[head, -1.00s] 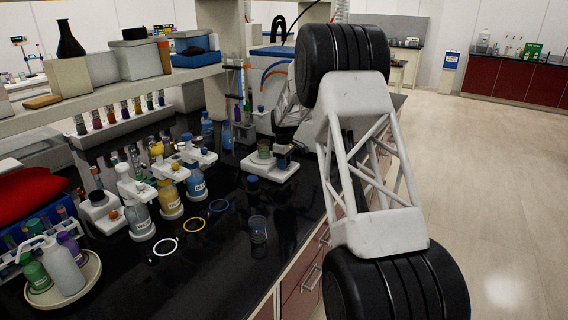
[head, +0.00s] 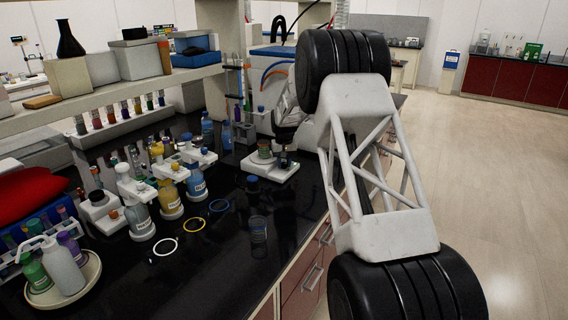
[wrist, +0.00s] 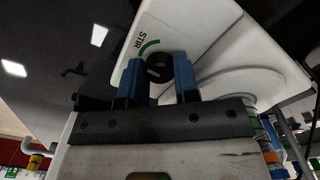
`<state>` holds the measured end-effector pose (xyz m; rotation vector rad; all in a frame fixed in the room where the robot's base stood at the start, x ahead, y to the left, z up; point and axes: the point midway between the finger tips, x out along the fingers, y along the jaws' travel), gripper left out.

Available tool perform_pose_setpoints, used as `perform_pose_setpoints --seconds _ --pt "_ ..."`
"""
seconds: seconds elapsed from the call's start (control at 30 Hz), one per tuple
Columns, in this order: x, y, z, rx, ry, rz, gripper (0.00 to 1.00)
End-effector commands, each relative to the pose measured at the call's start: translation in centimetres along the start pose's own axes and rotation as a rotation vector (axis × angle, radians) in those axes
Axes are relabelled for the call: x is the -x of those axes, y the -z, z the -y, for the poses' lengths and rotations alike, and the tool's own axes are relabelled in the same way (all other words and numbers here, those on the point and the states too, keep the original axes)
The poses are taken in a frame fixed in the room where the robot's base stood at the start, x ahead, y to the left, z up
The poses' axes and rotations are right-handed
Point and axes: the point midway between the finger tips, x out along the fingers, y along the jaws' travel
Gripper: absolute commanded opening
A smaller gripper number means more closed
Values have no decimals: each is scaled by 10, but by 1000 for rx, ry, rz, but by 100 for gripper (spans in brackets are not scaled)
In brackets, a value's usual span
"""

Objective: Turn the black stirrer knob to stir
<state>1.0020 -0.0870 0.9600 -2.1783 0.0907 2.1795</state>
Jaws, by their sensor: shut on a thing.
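The black stirrer knob (wrist: 156,68) sits on the white stirrer (wrist: 205,40) in the wrist view, beside a STIR label and a green arc. A pale mark shows on the knob's face. My gripper (wrist: 160,62) has its two blue fingers on either side of the knob and is shut on it. My gripper is small and dark there at the stirrer's right part, and the knob cannot be made out.
Several bottles on white stands (head: 170,200) are left of the stirrer. A clear beaker (head: 258,230) and coloured rings (head: 194,223) lie in front of it. A shelf (head: 110,100) with boxes runs behind. The floor right of the bench is clear.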

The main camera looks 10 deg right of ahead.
Motion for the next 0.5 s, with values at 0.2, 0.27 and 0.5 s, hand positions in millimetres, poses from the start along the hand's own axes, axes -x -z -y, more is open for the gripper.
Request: perform_pose_setpoints --seconds 0.2,0.27,0.5 --pt "0 0 0 -152 0 -1 5" --pt "0 0 0 -183 0 -1 5" --pt "1 1 0 -255 0 -2 5"
